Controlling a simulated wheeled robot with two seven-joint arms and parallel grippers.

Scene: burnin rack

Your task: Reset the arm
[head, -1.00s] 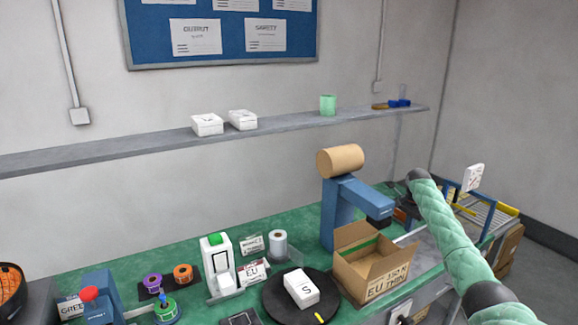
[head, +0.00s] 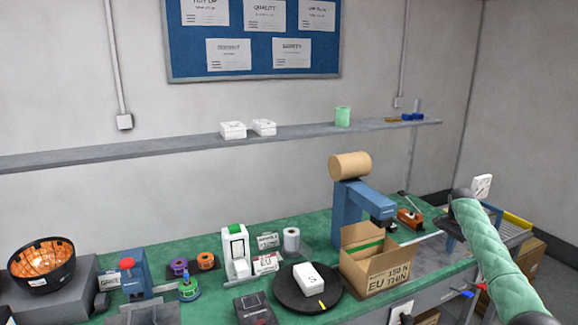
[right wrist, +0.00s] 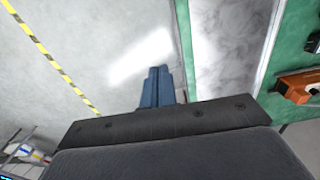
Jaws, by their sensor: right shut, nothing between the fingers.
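My right arm comes in from the right in the head view, in a green padded sleeve. Its hand is not clearly visible there. In the right wrist view my right gripper (right wrist: 157,84) shows its two blue fingers together, with nothing between them. They are over grey floor, left of a green-edged bench surface. My left gripper is out of view.
The green bench holds an open carton (head: 365,270), a black turntable (head: 285,293) with a white box (head: 309,275), a label printer (head: 236,255), a blue stand with a brown roll (head: 350,166), and an orange-lined bowl (head: 42,262). A wall shelf (head: 180,143) runs behind.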

